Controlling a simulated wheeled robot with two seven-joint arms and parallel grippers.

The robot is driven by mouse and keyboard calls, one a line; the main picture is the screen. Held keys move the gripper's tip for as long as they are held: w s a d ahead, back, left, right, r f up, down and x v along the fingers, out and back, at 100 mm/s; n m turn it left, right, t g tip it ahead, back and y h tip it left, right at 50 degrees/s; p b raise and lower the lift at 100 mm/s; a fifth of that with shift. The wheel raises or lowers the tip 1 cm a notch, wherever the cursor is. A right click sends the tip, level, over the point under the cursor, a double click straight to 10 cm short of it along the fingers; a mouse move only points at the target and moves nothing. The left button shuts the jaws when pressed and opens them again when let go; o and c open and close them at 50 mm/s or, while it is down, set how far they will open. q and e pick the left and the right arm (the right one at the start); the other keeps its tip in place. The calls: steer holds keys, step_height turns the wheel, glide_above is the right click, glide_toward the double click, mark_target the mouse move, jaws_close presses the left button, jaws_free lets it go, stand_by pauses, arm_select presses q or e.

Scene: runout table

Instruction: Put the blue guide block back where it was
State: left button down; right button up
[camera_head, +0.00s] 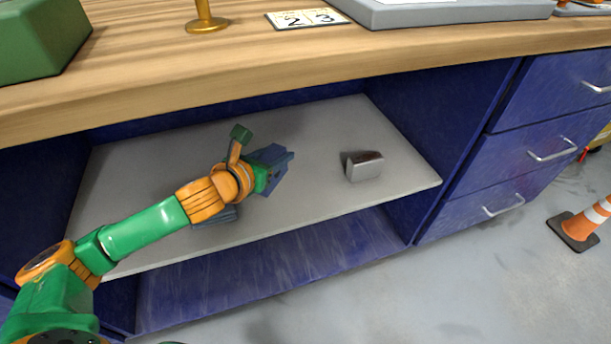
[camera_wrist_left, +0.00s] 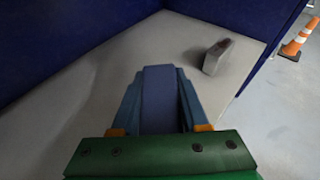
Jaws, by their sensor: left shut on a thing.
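My left gripper (camera_head: 280,167) reaches over the grey shelf (camera_head: 330,125) inside the blue bench. It is shut on the blue guide block (camera_wrist_left: 160,100), which sits between its two fingers in the left wrist view. In the head view the block and the fingers are both dark blue and hard to tell apart. I cannot tell whether the block touches the shelf. My right gripper is not in view.
A grey metal block (camera_head: 364,167) stands on the shelf to the right of my gripper. A dark blue-grey piece (camera_head: 228,215) shows partly beneath my arm. The wooden top (camera_head: 200,65) overhangs the shelf. Drawers (camera_head: 550,130) and a traffic cone (camera_head: 592,220) are at the right.

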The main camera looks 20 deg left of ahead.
arm_select(q)
steer(key=w+d+f+b, duration=0.1)
steer(key=w+f, duration=0.1)
steer(key=w+d+f+b, duration=0.1)
steer(key=w+f, duration=0.1)
steer(key=w+d+f+b, duration=0.1)
steer(key=w+d+f, duration=0.1)
steer(key=shift+w+f+b, duration=0.25)
steer(key=shift+f+b, duration=0.1)
steer(key=shift+f, duration=0.05)
steer(key=shift+w+f, duration=0.1)
steer(key=shift+w, duration=0.05)
steer(key=f, duration=0.1)
steer(key=f+b, duration=0.2)
steer(key=shift+w+d+f, duration=0.15)
steer(key=shift+w+f, duration=0.1)
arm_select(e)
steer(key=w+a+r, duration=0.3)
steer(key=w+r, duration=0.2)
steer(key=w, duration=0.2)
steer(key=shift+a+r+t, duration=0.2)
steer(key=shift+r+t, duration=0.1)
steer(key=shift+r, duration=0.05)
arm_select(q)
steer(key=shift+c, duration=2)
jaws_free()
steer(key=shift+s+f, duration=0.1)
steer(key=shift+f, duration=0.05)
